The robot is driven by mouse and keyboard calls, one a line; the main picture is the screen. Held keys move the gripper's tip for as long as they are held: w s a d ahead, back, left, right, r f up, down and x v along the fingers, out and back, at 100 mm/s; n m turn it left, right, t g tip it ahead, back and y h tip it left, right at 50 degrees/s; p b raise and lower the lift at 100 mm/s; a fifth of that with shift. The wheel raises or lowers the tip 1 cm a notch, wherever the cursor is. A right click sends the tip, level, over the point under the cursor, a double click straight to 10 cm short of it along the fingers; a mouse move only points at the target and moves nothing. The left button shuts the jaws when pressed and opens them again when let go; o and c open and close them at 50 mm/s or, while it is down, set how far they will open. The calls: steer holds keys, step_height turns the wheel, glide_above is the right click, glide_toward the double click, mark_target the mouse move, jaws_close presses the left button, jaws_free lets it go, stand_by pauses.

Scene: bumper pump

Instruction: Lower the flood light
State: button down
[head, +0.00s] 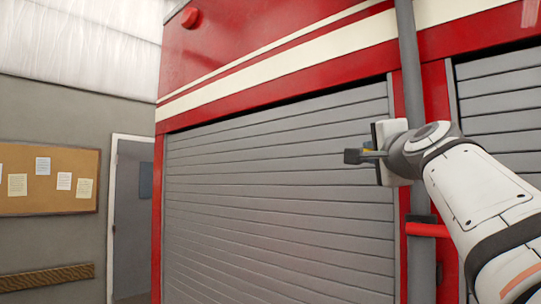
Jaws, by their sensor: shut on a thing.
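No flood light lamp shows in the head view. A grey vertical pole (411,60) runs from the top edge down in front of the red vehicle, partly hidden by my arm. A red handle (428,230) sticks out to the right from a dark clamp on this pole, below my wrist. My gripper (358,156) is left of the pole, above the handle and apart from it, with its fingers pointing left. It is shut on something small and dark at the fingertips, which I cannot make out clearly.
A grey roller shutter (270,200) fills the red vehicle side (250,50), with another shutter (500,95) at right. The space before the large shutter looks clear.

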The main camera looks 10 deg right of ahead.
step_height(320, 180, down, 5)
steer(key=b, duration=0.3)
steer(key=shift+r+b, duration=0.15)
steer(key=shift+b, duration=0.15)
steer(key=c, duration=1.4)
jaws_free()
steer(key=shift+r, duration=0.1)
steer(key=shift+s, duration=0.1)
